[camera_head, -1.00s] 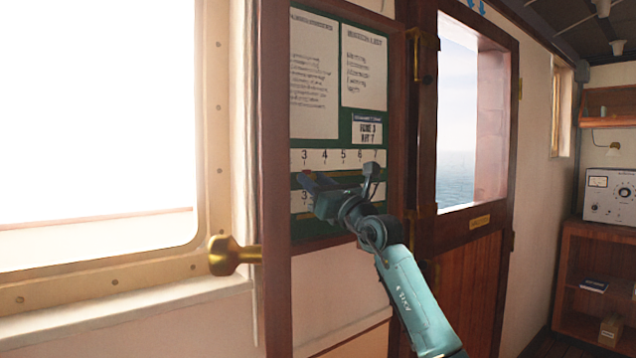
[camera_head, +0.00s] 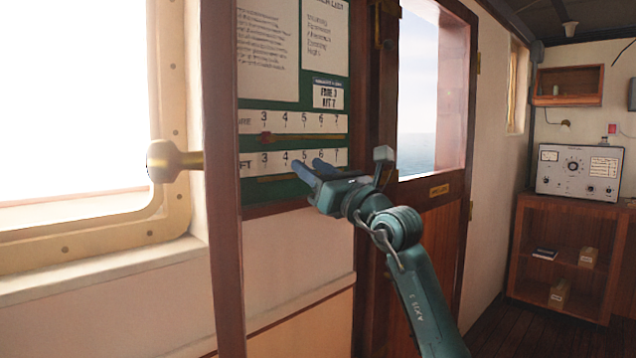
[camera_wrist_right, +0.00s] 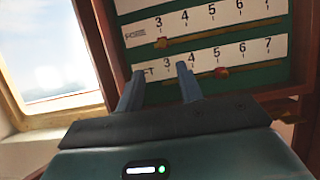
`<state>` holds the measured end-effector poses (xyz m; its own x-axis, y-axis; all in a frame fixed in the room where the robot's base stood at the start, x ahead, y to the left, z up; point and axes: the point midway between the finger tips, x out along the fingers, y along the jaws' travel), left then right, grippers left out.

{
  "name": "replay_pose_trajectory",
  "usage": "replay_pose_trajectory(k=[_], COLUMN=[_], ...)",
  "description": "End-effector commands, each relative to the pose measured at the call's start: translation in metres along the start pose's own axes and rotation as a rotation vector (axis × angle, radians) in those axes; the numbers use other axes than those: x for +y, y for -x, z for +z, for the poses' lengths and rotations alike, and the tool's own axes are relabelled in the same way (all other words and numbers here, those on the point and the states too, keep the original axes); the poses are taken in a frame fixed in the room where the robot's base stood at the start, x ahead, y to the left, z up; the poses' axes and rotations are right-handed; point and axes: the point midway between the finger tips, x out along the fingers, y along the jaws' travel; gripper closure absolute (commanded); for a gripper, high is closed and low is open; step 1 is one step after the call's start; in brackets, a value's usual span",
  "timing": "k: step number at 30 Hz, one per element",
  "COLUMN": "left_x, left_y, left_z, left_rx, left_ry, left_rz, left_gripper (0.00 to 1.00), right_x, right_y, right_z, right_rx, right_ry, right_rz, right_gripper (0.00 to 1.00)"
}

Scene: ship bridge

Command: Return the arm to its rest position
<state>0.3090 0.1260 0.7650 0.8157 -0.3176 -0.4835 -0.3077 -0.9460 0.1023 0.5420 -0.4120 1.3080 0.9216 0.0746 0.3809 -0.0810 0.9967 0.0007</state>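My right arm reaches up from the bottom in the head view. Its gripper (camera_head: 314,167) is in front of the lower part of a green draft board (camera_head: 290,112). In the right wrist view the two fingers of the gripper (camera_wrist_right: 158,82) stand apart with nothing between them, so it is open and empty. The upper scale's red slider (camera_wrist_right: 160,43) is near the 3. My left gripper is not in view.
A wooden half door (camera_head: 432,225) with an open upper part is right of the board. A shelf unit (camera_head: 567,246) with a dial instrument (camera_head: 579,172) stands farther right.

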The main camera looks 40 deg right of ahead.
Motion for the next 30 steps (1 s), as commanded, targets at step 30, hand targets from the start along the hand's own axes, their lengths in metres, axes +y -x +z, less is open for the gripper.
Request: replay_pose_trajectory(k=[30], left_x=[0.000], left_y=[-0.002], left_z=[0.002], left_rx=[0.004], left_ry=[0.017], left_rz=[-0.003], left_gripper=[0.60], right_x=[0.076], right_y=[0.036], right_z=[-0.029], right_rx=[-0.163], right_ry=[-0.394], right_rz=[0.236], right_gripper=[0.63])
